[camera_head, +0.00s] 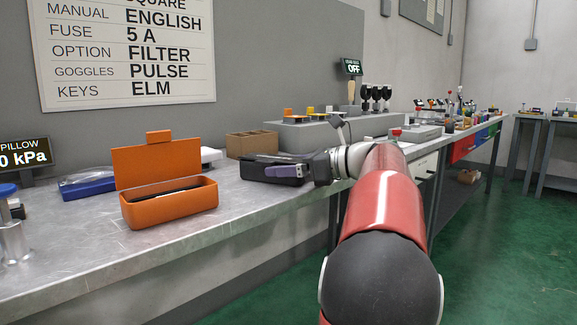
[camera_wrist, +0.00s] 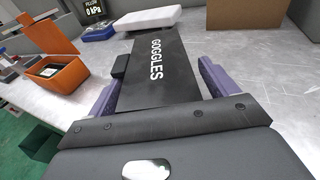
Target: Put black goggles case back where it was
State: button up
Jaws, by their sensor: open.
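The black goggles case (camera_wrist: 152,60), with "GOGGLES" in white on its top, lies on the metal bench in the wrist view. It also shows in the head view (camera_head: 262,162), partly hidden by my gripper. My gripper (camera_wrist: 163,78) is open, with one purple finger on each side of the case. Whether the fingers touch its sides I cannot tell. The gripper also shows in the head view (camera_head: 285,171) low over the bench.
An open orange case (camera_head: 168,203) with something dark inside stands left of the goggles case. A cardboard box (camera_head: 252,145) and a white object (camera_head: 211,158) are behind. A blue tray (camera_head: 88,184) is farther left. Bare bench (camera_head: 240,208) lies in front.

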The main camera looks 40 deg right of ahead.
jog(key=shift+r, duration=0.2)
jog(key=p+v, duration=0.1)
jog(key=v, duration=1.1)
jog(key=shift+r, duration=0.35)
jog(key=shift+s, duration=0.1)
